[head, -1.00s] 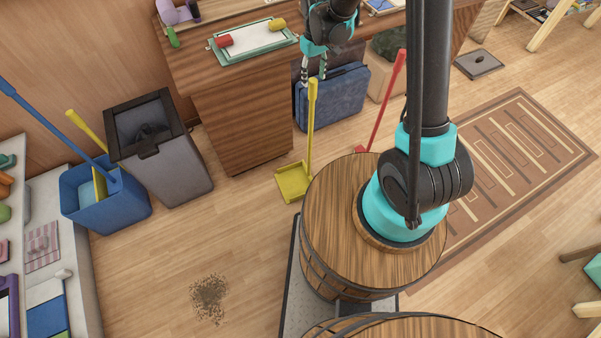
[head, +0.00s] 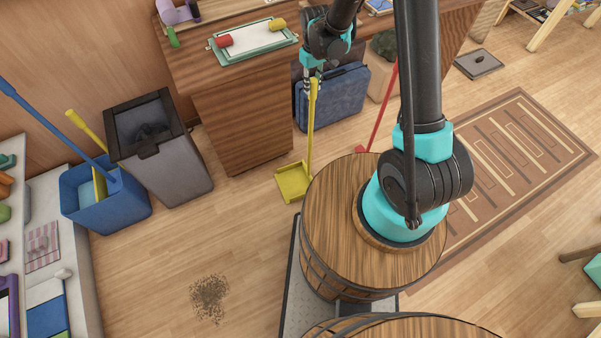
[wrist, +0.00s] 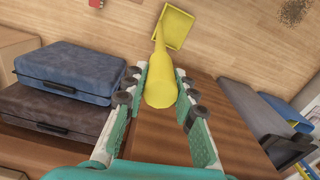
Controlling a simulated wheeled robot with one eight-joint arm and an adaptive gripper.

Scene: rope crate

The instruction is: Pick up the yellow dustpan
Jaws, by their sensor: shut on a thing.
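The yellow dustpan (head: 293,181) has its pan on the wooden floor and a long upright handle. My gripper (head: 313,84) is at the top of that handle, in front of the desk's right side. In the wrist view the yellow handle (wrist: 160,88) lies between the two fingers of my gripper (wrist: 160,97), and the pan (wrist: 174,27) shows beyond it, on the floor. The gripper is shut on the handle's top end. The pan still appears to rest on the floor.
The wooden desk (head: 243,125) stands left of the handle and a blue suitcase (head: 335,98) behind it. A red-handled tool (head: 381,115) stands to the right. A grey bin (head: 165,155) and blue bucket (head: 110,205) stand left. Dirt (head: 209,297) lies on open floor.

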